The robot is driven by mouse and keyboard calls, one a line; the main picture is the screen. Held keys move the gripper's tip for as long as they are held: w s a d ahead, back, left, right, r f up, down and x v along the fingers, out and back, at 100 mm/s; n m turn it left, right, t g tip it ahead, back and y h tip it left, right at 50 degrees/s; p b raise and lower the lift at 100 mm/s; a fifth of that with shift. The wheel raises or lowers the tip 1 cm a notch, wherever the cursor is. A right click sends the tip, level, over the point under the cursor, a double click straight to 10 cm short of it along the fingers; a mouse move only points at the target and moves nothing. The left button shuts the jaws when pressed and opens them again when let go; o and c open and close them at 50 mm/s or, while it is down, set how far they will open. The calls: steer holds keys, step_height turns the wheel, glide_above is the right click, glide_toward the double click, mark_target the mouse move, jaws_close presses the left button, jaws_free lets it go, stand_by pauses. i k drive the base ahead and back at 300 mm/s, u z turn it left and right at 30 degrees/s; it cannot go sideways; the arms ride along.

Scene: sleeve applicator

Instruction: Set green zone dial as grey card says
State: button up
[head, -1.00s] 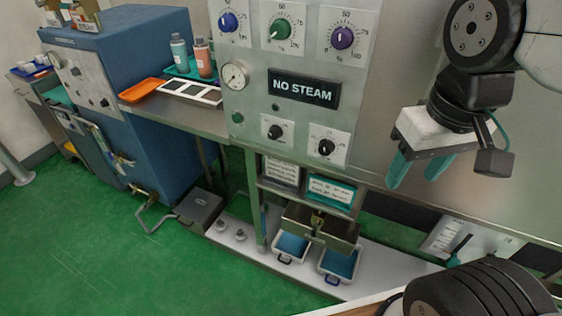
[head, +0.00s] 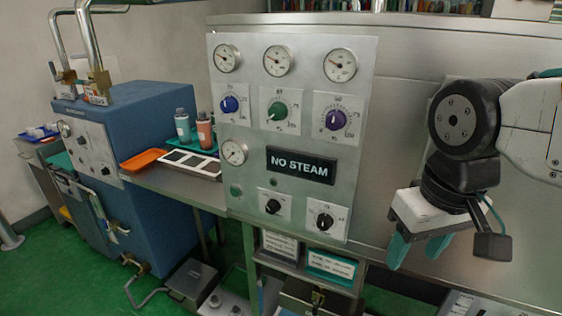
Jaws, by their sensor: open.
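The green zone dial (head: 277,111) is the middle of three coloured dials on the upright steel panel. Its pale pointer seems to aim to the lower left; the exact value is too small to read. A greyish framed card (head: 280,243) with printed lines hangs below the panel, beside a teal-framed card (head: 332,265); I cannot read either. My gripper (head: 418,250) is open and empty, its teal fingers pointing down, to the right of the panel and lower than the green dial.
A blue dial (head: 229,104) and a purple dial (head: 336,120) flank the green one. Round gauges (head: 277,60) sit above, and black knobs (head: 273,206) below the NO STEAM sign (head: 301,165). Bottles, an orange tray (head: 143,160) and a blue machine (head: 140,120) stand left.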

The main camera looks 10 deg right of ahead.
mark_target(277, 111)
steer(key=z, duration=2.2)
steer(key=k, duration=0.9)
steer(key=u, duration=1.2)
steer(key=i, duration=0.5)
steer(key=z, duration=0.05)
